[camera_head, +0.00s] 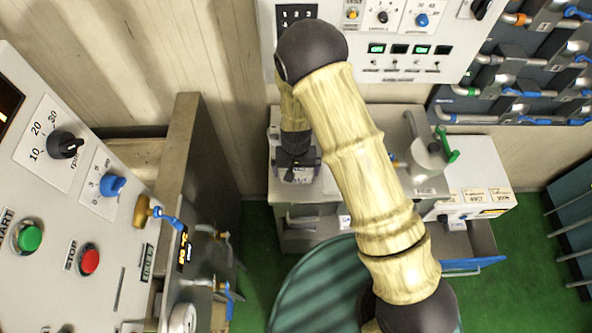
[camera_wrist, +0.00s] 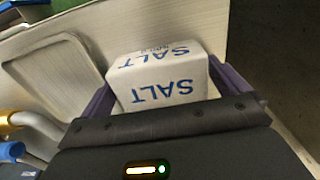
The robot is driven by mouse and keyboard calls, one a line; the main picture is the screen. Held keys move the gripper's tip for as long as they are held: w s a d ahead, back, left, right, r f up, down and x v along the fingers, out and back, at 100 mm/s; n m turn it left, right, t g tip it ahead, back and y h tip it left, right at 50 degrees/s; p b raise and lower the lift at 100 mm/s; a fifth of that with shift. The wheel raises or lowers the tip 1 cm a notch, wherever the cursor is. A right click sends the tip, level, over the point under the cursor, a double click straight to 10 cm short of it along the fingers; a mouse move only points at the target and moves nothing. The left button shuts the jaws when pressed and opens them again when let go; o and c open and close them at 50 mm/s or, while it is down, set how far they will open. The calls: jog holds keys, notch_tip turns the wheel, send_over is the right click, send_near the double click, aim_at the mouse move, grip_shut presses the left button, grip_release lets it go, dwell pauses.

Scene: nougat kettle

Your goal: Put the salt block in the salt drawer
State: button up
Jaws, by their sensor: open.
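The salt block (camera_wrist: 160,78) is white with blue SALT lettering. It sits between the two purple fingers of my gripper (camera_wrist: 160,84) in the wrist view. The fingers are open, one on each side of the block; whether either touches it I cannot tell. In the head view my gripper (camera_head: 297,174) points down over the left part of the metal counter, and the block is not clearly seen there. A pulled-out drawer (camera_head: 478,240) with a blue handle is at the counter's right; I cannot read a salt label on it.
The metal counter (camera_head: 300,213) has a recessed tray (camera_wrist: 58,70) beside the block. A dispenser with a green handle (camera_head: 446,144) stands right of my arm. A green ribbed drum (camera_head: 312,290) is in front. A control panel (camera_head: 75,190) is at the left.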

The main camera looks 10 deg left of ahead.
dwell(0.3)
jog(key=c, duration=1.3)
jog(key=shift+r, duration=0.1)
notch_tip(320, 180, up, 10)
jog(key=shift+f+b, duration=0.1)
jog(key=shift+b, duration=1.05)
